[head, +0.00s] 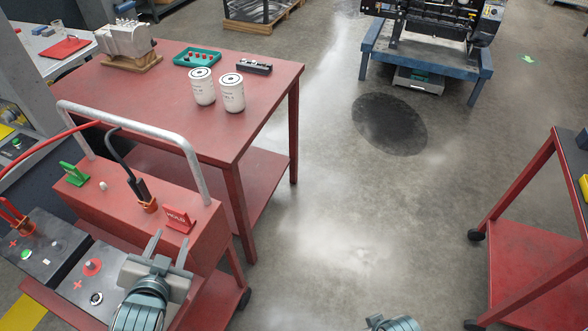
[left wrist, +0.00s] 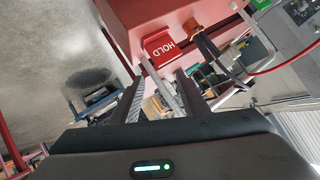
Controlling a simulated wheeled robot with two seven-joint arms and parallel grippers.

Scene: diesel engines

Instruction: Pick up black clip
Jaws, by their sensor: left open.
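The black clip (head: 140,189) stands in an orange holder (head: 149,204) on top of the red cart box (head: 130,215), with a black cable arching from its upper end. In the left wrist view the clip (left wrist: 206,42) shows beside its orange holder (left wrist: 194,27). My left gripper (head: 169,246) is open and empty, in front of the box by the red HOLD tag (head: 179,218). The clip's lower end is hidden in the holder. Only part of my right arm shows at the bottom edge.
A grey handle rail (head: 150,124) arches over the box. A red clip (head: 17,218) and a green tag (head: 74,174) stand left. Behind is a red table (head: 130,96) with two white filters (head: 203,86) (head: 232,93). Open floor lies right.

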